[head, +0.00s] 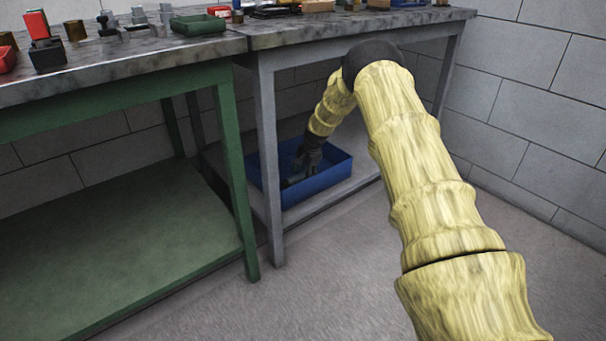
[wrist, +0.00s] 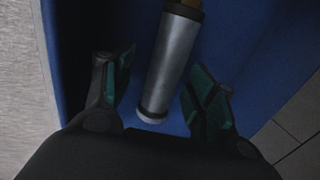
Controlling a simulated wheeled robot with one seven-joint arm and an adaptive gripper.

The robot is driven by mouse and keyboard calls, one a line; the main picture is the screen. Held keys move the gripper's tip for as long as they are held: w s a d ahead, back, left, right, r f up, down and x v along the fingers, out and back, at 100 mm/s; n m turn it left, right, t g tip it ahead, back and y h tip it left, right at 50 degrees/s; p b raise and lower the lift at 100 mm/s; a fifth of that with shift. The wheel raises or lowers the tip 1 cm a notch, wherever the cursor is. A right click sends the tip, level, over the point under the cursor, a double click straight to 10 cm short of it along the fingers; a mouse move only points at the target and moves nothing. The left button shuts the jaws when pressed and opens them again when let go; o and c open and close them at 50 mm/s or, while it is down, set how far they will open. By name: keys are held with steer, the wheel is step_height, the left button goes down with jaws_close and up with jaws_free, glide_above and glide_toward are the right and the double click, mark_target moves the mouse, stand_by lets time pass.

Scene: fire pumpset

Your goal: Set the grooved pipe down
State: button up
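The grooved pipe (wrist: 171,62) is a grey metal cylinder with dark bands near its ends. In the wrist view it lies in the blue tray (wrist: 239,50), between the two fingers of my gripper (wrist: 160,88). The fingers have green pads and stand apart, with a gap on each side of the pipe. In the head view my gripper (head: 303,168) reaches down into the blue tray (head: 322,181) on the lower shelf of the grey bench. The pipe is small and dark there, mostly hidden by the gripper.
The grey bench (head: 262,150) has legs and a top (head: 330,27) close around my arm. A green bench (head: 229,140) with a low shelf stands to the left. Parts and small bins lie on the tops. The floor (head: 330,285) in front is clear.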

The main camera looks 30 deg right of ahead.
steer(key=shift+r, duration=0.1)
steer(key=shift+r+b, duration=0.35)
steer(key=shift+r, duration=0.15)
steer(key=p+v, duration=0.5)
steer(key=v, duration=0.7)
steer(key=shift+p, duration=0.35)
steer(key=shift+a, duration=0.1)
